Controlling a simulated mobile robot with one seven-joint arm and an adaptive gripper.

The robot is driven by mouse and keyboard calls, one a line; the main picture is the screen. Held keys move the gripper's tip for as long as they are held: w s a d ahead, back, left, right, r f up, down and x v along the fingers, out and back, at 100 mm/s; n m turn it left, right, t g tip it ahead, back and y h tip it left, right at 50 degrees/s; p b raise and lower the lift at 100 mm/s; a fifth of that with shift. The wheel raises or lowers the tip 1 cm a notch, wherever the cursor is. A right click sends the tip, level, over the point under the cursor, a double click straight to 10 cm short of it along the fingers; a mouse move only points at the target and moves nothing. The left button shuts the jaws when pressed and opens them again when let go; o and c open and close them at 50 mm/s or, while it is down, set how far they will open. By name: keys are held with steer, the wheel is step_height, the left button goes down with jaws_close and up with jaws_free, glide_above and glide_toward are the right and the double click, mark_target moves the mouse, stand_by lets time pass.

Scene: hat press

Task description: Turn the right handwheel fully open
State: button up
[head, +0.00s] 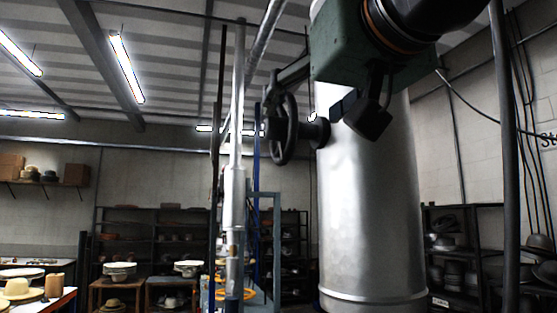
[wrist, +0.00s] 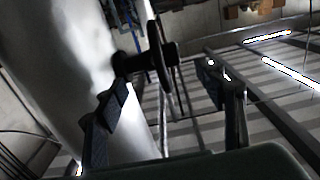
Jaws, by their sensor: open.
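A dark handwheel (head: 284,130) stands nearly edge-on at the left side of a large metal cylinder, on a thick dark stem (head: 317,133). My gripper (head: 320,113) is open, with its green body above and right of the wheel. In the wrist view the handwheel (wrist: 160,55) and its stem show between and beyond the two spread fingers of my gripper (wrist: 162,88). The left finger overlaps the cylinder in that view. No grip on the rim shows; whether a finger touches the wheel I cannot tell.
The large metal cylinder (head: 368,210) stands close beside my gripper. A vertical pipe (head: 235,190) rises to its left, with a yellow handwheel (head: 235,294) low down. Shelves (head: 155,225) and a table with hats (head: 60,300) are farther back.

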mark_target(286, 124)
steer(key=p+x, duration=0.2)
steer(key=x, duration=0.9)
steer(key=shift+s+p, duration=0.1)
steer(key=shift+p, duration=0.2)
steer(key=shift+c, duration=0.7)
steer(key=c, duration=1)
steer(key=shift+r+p, duration=0.1)
steer(key=shift+p, duration=0.2)
steer(key=shift+c, duration=0.2)
